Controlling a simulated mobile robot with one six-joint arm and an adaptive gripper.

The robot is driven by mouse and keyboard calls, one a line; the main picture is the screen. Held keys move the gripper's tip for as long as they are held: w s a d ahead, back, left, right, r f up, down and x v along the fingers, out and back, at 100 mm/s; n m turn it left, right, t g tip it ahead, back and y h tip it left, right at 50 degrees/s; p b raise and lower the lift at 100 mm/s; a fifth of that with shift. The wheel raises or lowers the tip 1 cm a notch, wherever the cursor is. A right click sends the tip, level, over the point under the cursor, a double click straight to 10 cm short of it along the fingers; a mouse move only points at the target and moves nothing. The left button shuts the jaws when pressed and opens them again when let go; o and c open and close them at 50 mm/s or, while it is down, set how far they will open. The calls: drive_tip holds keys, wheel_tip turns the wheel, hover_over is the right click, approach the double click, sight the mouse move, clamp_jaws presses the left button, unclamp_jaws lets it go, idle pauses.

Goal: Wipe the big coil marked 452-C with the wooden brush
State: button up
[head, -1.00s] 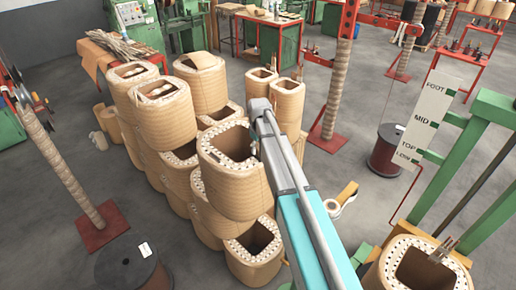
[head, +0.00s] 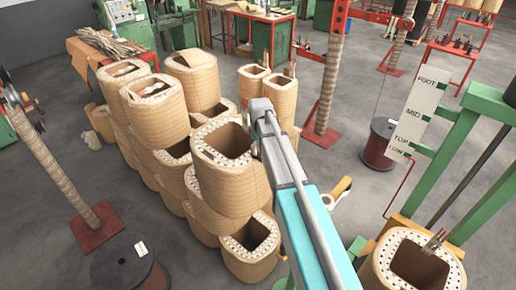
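Several tan, paper-wrapped coils stand stacked left of centre. One large coil (head: 228,180) with a square opening and pale dots around its rim stands directly beside my arm. Another large coil (head: 392,277) stands alone at the lower right, with thin brownish pieces (head: 436,242) rising from its rim. No 452-C mark is readable on any coil. I cannot make out the wooden brush. My grey and turquoise arm reaches up from the bottom; its far end is over the right edge of the near stack. My gripper (head: 256,146) is mostly hidden behind the arm, so its fingers do not show.
A dark cable drum (head: 378,146) stands at the right, and another drum (head: 128,264) at the lower left. A green frame (head: 462,150) with a white FOOT/MID/TOP sign (head: 412,115) is at the right. Wrapped posts rise from red floor plates (head: 98,228). Grey floor is open around them.

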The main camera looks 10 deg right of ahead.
drive_tip(key=shift+w+d+f, duration=0.1)
drive_tip(key=shift+w+d, duration=0.4)
drive_tip(key=shift+d, duration=0.2)
idle(0.3)
drive_tip(key=shift+w+a, duration=0.6)
drive_tip(key=shift+w, duration=0.25)
drive_tip(key=shift+w+a, duration=0.6)
drive_tip(key=shift+w, duration=0.2)
drive_tip(key=shift+w+d, duration=0.25)
drive_tip(key=shift+d, duration=0.1)
drive_tip(key=shift+w+d, duration=0.15)
drive_tip(key=shift+d, duration=0.15)
